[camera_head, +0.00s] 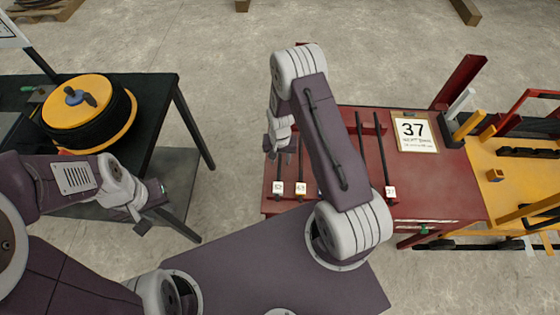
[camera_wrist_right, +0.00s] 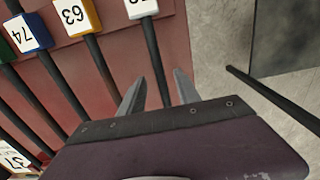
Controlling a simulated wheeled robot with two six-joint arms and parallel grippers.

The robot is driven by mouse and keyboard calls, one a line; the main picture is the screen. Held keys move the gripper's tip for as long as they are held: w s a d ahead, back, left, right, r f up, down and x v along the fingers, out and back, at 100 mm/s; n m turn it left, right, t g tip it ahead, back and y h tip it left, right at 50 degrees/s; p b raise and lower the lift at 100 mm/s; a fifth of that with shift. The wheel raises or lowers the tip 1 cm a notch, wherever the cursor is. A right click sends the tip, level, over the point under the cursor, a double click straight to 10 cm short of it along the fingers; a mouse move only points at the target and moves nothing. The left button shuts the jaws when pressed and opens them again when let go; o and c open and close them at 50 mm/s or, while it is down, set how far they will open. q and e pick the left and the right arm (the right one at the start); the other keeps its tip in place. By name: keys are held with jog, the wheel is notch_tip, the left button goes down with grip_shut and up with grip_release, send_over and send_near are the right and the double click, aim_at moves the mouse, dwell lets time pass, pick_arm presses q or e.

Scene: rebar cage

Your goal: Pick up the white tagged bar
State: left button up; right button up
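The white tagged bar (camera_head: 278,187) lies at the left end of the row on the red table (camera_head: 430,185). In the right wrist view, this dark bar (camera_wrist_right: 154,55) has a white tag at its top end. My right gripper (camera_head: 280,150) is over that end of the table. Its two fingers (camera_wrist_right: 161,78) are open, one on each side of the bar's line; whether they are down at its height I cannot tell. My left gripper (camera_head: 152,208) is open and empty, away from the red table, near the dark table at left.
Bars with yellow (camera_wrist_right: 82,32) and blue (camera_wrist_right: 38,48) tag ends lie beside the white one. A yellow rack (camera_head: 510,180) stands right; a yellow-black reel (camera_head: 85,110) sits on the dark table.

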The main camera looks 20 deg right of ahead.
jog(key=shift+w+a+f, duration=0.1)
jog(key=shift+f, duration=0.35)
jog(key=shift+r, duration=0.1)
grip_shut()
dwell(1.0)
